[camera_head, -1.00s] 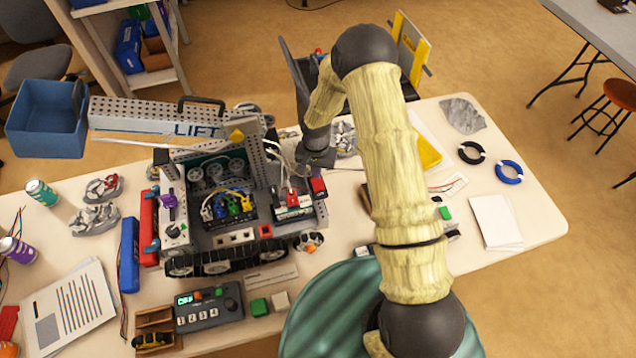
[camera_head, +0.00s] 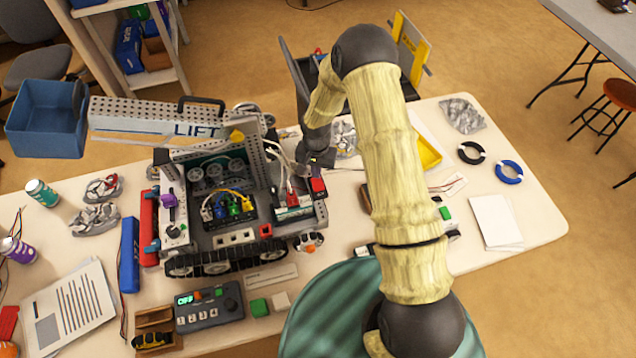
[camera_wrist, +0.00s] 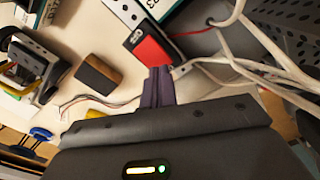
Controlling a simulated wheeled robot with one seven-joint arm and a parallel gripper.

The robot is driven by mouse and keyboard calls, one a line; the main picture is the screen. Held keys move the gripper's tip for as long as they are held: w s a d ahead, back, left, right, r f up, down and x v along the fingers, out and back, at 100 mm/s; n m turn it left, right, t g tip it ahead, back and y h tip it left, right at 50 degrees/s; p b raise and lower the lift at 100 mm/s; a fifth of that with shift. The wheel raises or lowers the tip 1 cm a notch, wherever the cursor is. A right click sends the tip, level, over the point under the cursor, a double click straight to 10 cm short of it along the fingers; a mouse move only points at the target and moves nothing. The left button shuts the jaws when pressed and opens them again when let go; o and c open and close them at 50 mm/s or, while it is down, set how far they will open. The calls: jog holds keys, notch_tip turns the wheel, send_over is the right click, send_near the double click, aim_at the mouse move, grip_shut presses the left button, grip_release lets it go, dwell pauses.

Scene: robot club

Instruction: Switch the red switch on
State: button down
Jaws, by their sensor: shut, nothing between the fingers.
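The red switch (camera_head: 318,187) is a small red and black block at the right end of the tracked robot's deck (camera_head: 290,230). In the wrist view the switch (camera_wrist: 150,48) shows a bright red face and a black end with a white mark. My gripper (camera_head: 319,164) is just behind the switch in the head view, pointing down. In the wrist view its dark fingertips (camera_wrist: 160,73) are together and empty, at the edge of the red face. I cannot tell whether they touch it.
White cables (camera_wrist: 262,62) run close beside the fingers. The lift arm (camera_head: 160,120) with a blue bin (camera_head: 45,118) extends left. A grey control box (camera_head: 208,306) with a lit display stands in front. The table's right side has free room around black and blue rings (camera_head: 508,171).

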jog(key=shift+f+b, duration=0.75)
jog(key=shift+f, duration=0.2)
dwell(0.8)
jog(key=shift+r, duration=0.15)
jog(key=shift+r+p, duration=2)
jog(key=shift+r, duration=1.4)
jog(key=s+d+r+n+t+b, duration=0.1)
jog(key=s+d+r+b, duration=0.1)
jog(key=s+d+r, duration=0.3)
jog(key=s+d+r+n+b, duration=0.1)
jog(key=s+d+r, duration=0.1)
jog(key=r, duration=0.6)
jog(key=s+d+r+n+b, duration=0.1)
jog(key=s+d+r, duration=0.1)
jog(key=s, duration=0.4)
jog(key=s+d+r+t+b, duration=0.1)
jog(key=s+d+r, duration=0.1)
jog(key=s, duration=0.4)
jog(key=shift+s+r+n+t+b, duration=0.15)
jog(key=shift+r+n+t+b, duration=0.2)
jog(key=shift+r, duration=0.25)
